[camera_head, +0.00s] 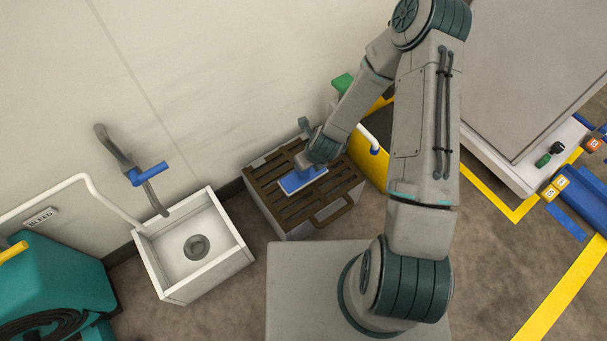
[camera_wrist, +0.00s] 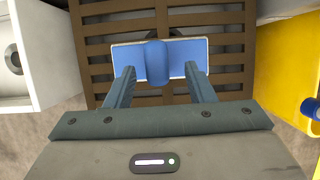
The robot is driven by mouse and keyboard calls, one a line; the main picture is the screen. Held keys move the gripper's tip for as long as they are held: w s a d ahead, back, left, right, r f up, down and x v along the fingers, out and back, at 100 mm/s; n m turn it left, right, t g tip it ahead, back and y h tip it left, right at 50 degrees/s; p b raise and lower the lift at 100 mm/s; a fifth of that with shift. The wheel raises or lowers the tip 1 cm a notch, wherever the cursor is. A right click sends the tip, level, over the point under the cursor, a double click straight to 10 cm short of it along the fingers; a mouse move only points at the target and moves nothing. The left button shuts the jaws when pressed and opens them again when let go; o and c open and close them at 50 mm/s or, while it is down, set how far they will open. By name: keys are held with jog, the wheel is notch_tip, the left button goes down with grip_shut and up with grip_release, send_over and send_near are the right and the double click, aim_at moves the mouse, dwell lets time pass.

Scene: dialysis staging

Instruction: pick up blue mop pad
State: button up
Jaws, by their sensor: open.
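The blue mop pad (camera_head: 301,180) lies flat on a brown slatted rack top (camera_head: 268,189). My gripper (camera_wrist: 160,75) is open, with one finger on each side of the blue grip and the fingertips over the pad. I cannot tell whether the fingers touch it. In the head view my gripper (camera_head: 304,163) is just above the pad and hides part of it.
A white sink (camera_head: 165,266) with a tap stands left of the rack. A yellow bucket (camera_head: 368,160) stands close on the right. A white wall is behind. A teal machine (camera_head: 60,285) is at the far left. A large grey cabinet (camera_head: 530,70) stands at the right.

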aim_at(295, 182)
jog(key=b+x, duration=0.2)
jog(key=x, duration=0.2)
jog(key=shift+a+f, duration=0.15)
jog(key=shift+f, duration=0.25)
grip_shut()
jog(key=shift+r, duration=0.1)
jog(key=shift+r, duration=0.1)
